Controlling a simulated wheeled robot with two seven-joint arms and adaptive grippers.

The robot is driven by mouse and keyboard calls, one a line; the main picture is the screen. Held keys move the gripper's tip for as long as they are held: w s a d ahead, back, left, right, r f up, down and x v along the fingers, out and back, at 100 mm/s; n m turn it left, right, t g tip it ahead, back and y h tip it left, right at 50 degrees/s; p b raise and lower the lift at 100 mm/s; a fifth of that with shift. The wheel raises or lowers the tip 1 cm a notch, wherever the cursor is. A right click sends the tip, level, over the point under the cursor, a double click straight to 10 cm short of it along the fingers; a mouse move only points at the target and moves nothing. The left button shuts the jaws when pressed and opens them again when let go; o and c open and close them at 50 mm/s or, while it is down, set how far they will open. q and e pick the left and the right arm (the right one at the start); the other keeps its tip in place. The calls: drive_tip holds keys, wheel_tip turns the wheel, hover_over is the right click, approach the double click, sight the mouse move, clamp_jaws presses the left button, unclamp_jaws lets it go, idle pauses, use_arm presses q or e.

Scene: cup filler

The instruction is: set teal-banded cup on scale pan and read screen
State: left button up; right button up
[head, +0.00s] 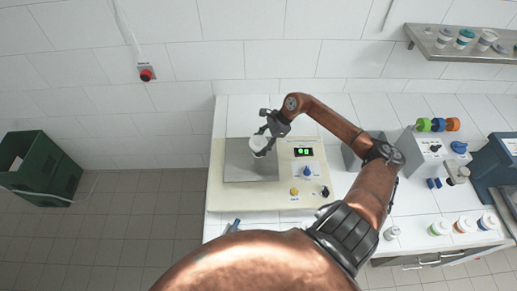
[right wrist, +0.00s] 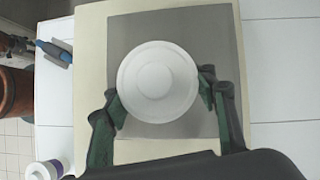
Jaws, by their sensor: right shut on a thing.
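A white cup (head: 259,146) is over the scale pan (head: 240,168); in the right wrist view its round white top (right wrist: 158,82) fills the middle of the grey pan (right wrist: 215,50). I cannot make out a teal band on it. My right gripper (head: 265,134) is shut on the cup, with a finger on either side in the right wrist view (right wrist: 160,95). I cannot tell whether the cup's base touches the pan. The scale screen (head: 303,152) is lit with green marks too small to read surely. My left gripper is out of view.
The scale has a blue knob (head: 307,171) and a yellow button (head: 294,191). Cups stand on the wall shelf (head: 450,53), one teal-marked (head: 464,38). A machine (head: 432,147) and several small containers stand to the right. A blue-ended tool (right wrist: 55,52) lies on the bench.

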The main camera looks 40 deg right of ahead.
drive_tip(key=shift+w+d+f, duration=0.1)
drive_tip(key=shift+w+f, duration=0.1)
drive_tip(key=shift+w, duration=0.05)
wheel_tip(320, 180, down, 3)
drive_tip(key=shift+r+p, duration=0.1)
drive_tip(key=shift+p, duration=0.8)
drive_tip(key=shift+f, duration=0.25)
drive_tip(key=shift+f, duration=0.1)
drive_tip(key=shift+f+b, duration=0.1)
drive_tip(key=shift+b, duration=0.25)
drive_tip(key=o, duration=1.3)
